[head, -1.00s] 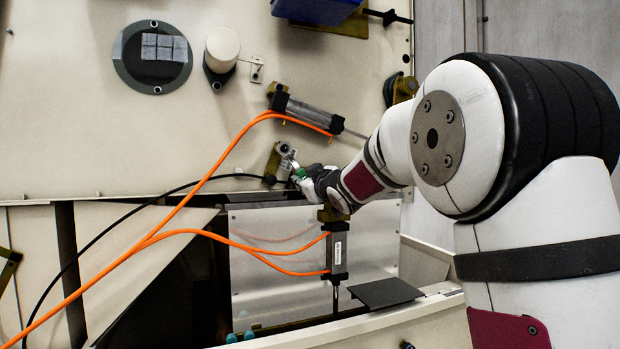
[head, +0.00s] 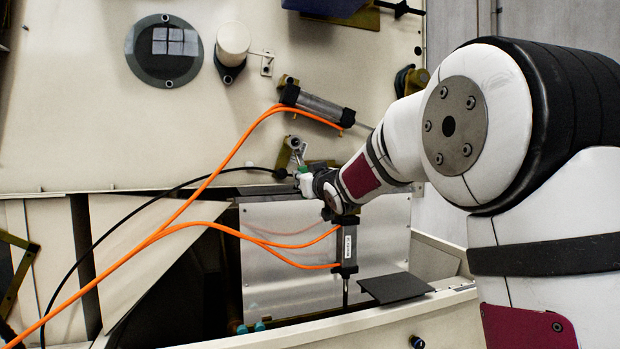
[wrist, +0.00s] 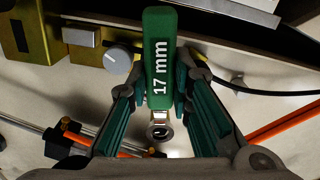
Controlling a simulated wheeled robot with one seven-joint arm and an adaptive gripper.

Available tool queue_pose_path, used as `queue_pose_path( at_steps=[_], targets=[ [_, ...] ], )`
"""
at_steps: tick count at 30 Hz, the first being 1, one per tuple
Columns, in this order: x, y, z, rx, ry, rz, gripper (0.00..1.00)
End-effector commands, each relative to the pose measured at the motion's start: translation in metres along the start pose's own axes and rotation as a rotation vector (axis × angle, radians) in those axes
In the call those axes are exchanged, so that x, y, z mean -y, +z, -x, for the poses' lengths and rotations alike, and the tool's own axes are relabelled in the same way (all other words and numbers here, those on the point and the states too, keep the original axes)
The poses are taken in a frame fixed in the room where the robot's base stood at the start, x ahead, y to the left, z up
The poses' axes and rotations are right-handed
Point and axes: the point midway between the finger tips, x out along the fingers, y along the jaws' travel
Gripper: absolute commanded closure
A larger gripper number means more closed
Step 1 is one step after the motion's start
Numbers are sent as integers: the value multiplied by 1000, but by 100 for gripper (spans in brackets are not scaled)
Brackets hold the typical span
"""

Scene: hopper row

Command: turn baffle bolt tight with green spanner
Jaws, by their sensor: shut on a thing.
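The green spanner (wrist: 158,60), marked 17 mm, is between the fingers of my gripper (wrist: 160,88), shut on its handle. Its metal ring end (wrist: 158,131) points down in the wrist view, with something dark in the ring; I cannot tell if it is seated on a bolt. My gripper hides most of the contact.
An air cylinder (head: 318,105) is above right, and another cylinder (head: 346,248) hangs just below my gripper. Orange hoses (head: 195,193) and a black cable (head: 120,222) run close by on the left. A grey knob (wrist: 117,61) shows in the wrist view.

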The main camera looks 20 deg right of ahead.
Motion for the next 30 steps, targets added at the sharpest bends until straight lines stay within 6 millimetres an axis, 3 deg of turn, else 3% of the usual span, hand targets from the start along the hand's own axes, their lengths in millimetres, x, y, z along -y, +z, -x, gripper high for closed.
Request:
queue_pose_path(
  at_steps=[22, 30],
  targets=[
    [0, -1, 13, -3, -1, 3, 100],
    [0, -1, 31, -2, 0, 3, 100]
  ],
)
